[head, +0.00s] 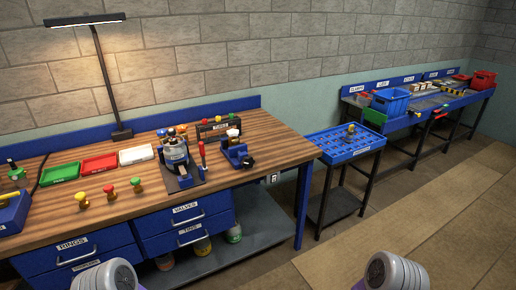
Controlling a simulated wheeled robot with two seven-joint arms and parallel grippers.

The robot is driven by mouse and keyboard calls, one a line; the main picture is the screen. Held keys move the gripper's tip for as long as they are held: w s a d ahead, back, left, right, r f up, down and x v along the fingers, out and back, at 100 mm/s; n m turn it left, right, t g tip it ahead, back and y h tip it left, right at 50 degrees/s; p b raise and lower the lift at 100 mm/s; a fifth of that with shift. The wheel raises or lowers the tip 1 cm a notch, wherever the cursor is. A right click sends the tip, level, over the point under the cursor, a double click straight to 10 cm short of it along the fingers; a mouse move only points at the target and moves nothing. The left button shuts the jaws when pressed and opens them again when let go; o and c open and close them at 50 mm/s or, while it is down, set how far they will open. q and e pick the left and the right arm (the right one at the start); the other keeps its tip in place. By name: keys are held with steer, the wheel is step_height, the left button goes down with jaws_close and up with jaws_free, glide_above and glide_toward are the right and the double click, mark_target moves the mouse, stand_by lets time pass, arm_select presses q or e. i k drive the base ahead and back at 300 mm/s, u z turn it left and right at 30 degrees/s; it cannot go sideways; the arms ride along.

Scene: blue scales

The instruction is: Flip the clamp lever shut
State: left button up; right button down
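A clamp fixture (180,178) with a dark base stands on the wooden workbench, right of the trays. It holds a blue and grey part (173,151) with a label. A lever with a red grip (202,150) stands roughly upright at the fixture's right side. I take it for the clamp lever; the view is too small to show its joint or what it presses on. Neither of my grippers is in view. Only grey rounded parts of my arms show at the bottom edge, well short of the bench.
Right of the fixture is a smaller blue device (236,154), with a labelled rack (215,127) behind. Green, red and white trays (99,163) and several colored-knob parts (109,192) lie left. A lamp (121,133) stands behind. A blue-topped cart (345,142) stands right; floor in front is clear.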

mark_target(201, 144)
steer(key=z, duration=0.6)
steer(key=k, duration=0.8)
steer(key=z, duration=0.5)
steer(key=i, duration=1.05)
steer(key=u, duration=0.75)
steer(key=i, duration=1.5)
steer(key=u, duration=1.9)
steer(key=i, duration=0.5)
steer(key=u, duration=0.4)
